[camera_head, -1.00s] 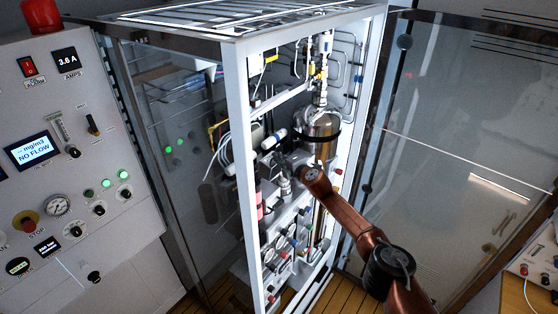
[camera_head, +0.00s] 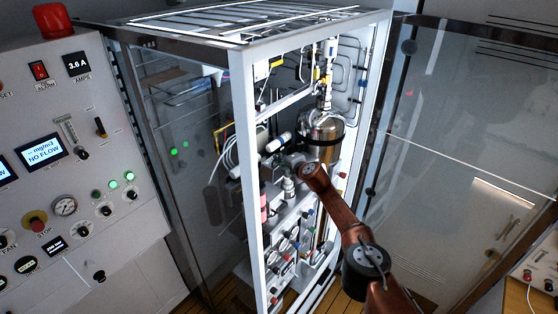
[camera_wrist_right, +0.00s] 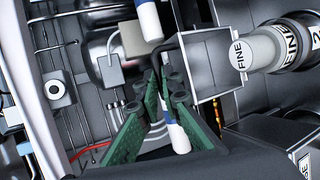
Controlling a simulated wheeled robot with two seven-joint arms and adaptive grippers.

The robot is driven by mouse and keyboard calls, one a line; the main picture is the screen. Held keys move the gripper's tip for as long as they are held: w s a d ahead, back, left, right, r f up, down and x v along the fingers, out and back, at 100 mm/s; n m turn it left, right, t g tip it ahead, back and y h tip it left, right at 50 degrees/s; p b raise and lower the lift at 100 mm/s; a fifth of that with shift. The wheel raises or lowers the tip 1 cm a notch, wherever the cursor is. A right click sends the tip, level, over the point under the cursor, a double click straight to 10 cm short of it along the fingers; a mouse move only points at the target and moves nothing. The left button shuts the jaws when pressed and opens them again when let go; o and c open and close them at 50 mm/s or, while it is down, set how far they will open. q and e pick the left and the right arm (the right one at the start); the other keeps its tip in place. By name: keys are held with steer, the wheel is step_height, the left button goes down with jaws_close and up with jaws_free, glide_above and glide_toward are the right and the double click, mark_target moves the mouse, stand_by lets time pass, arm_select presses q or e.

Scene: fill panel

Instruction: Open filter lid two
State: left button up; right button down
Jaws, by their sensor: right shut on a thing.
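My right gripper (camera_wrist_right: 168,92) has green fingers drawn together inside the open cabinet. A thin black bent bar (camera_wrist_right: 161,52) runs down to its fingertips, and the fingers appear shut on it; the contact is partly hidden. A white and grey filter housing (camera_wrist_right: 282,44) marked "FINE", with part of a "2", lies right of the fingers, apart from them. A white tube with blue bands (camera_wrist_right: 177,134) shows behind and below the fingers. In the head view my right gripper (camera_head: 287,161) is small and dark among the fittings. I cannot make out filter lid two for certain. My left gripper is out of view.
The cabinet's white front post (camera_head: 248,170) stands left of my arm. A steel cylinder (camera_head: 321,130) stands behind the gripper. The glass door (camera_head: 460,150) is swung open at right. A control panel (camera_head: 70,150) fills the left.

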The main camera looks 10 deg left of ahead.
steer(key=shift+w+d+r, duration=0.15)
steer(key=shift+r, duration=0.2)
steer(key=shift+w+d+r, duration=0.1)
steer(key=shift+r, duration=0.25)
steer(key=c, duration=2.1)
jaws_free()
steer(key=shift+s, duration=0.2)
steer(key=shift+s+a+f, duration=0.1)
steer(key=shift+f, duration=0.15)
steer(key=shift+a, duration=0.1)
step_height(320, 180, up, 10)
steer(key=shift+r, duration=0.1)
steer(key=shift+c, duration=0.4)
